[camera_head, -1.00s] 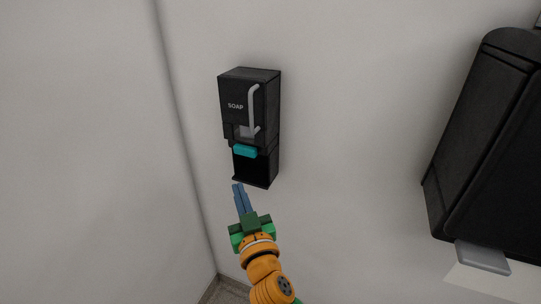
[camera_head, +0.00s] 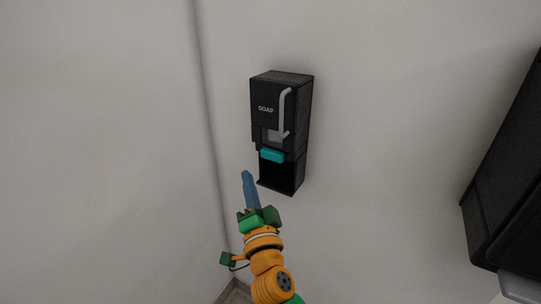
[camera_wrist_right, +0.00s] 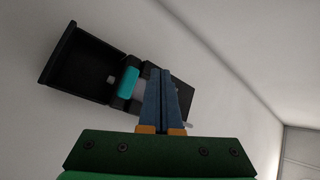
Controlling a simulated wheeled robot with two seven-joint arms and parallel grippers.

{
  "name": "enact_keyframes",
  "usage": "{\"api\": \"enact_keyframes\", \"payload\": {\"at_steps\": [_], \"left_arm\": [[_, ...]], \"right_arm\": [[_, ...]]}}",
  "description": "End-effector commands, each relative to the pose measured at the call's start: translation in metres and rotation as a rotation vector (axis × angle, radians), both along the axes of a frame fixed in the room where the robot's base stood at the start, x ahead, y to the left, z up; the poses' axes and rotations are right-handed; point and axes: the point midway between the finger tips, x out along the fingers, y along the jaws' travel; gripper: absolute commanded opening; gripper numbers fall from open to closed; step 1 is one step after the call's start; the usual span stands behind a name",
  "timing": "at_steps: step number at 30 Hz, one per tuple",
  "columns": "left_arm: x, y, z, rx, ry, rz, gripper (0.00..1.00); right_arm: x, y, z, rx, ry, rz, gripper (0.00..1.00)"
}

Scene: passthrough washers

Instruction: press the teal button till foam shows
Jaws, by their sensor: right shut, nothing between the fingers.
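A black soap dispenser (camera_head: 281,100) marked SOAP hangs on the wall, with a light grey handle on its front. The teal button (camera_head: 272,156) sits low on its front, above a dark open bay; no foam shows there. My right gripper (camera_head: 246,174) is shut and empty, its blue fingers pointing up, left of and a little below the button in the head view. In the right wrist view the teal button (camera_wrist_right: 128,82) lies just left of the shut fingers (camera_wrist_right: 160,72), with a visible gap. My left gripper is not in view.
A large black wall unit (camera_head: 505,190) stands at the right edge, with a pale ledge below it. A wall corner runs down left of the dispenser. The wall between the dispenser and the black unit is bare.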

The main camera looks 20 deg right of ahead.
Motion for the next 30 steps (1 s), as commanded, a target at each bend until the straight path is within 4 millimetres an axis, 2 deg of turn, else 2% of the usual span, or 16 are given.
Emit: {"api": "enact_keyframes", "payload": {"at_steps": [1, 7, 13, 30], "left_arm": [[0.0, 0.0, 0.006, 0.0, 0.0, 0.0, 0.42], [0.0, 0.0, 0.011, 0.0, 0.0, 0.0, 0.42], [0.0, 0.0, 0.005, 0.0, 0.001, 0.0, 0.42], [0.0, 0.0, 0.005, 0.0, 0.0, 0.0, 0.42]], "right_arm": [[0.005, -0.007, 0.004, -0.004, -0.001, -0.003, 0.0], [0.023, -0.031, 0.003, -0.003, 0.0, -0.003, 0.0], [0.036, -0.048, 0.0, 0.0, 0.0, -0.002, 0.0], [0.041, -0.053, 0.001, 0.0, 0.0, -0.002, 0.0]]}}
